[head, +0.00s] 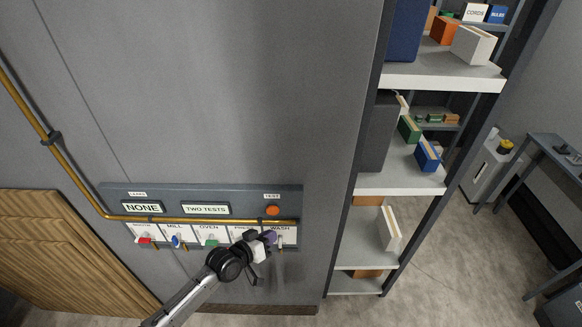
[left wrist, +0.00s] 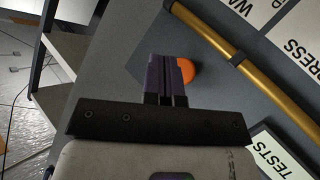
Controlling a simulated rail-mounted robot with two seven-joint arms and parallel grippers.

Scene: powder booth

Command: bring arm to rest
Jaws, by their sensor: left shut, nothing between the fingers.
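My left gripper (head: 270,238) is in front of the lower right of the wall panel (head: 170,192), by the WASH label. Its fingers are together with nothing between them; they also show closed in the left wrist view (left wrist: 168,68). Behind the fingertips in the wrist view is the orange button (left wrist: 187,71), which shows in the head view (head: 273,210) just above my gripper. I cannot tell whether the fingers touch the panel. My right gripper is not in view.
A brass pipe (head: 190,218) crosses the panel. Below it are a red switch (head: 144,240), a blue one (head: 176,240) and a green one (head: 211,242); my gripper partly hides the others. Shelving (head: 405,180) stands to the right, wooden boards (head: 60,250) to the left.

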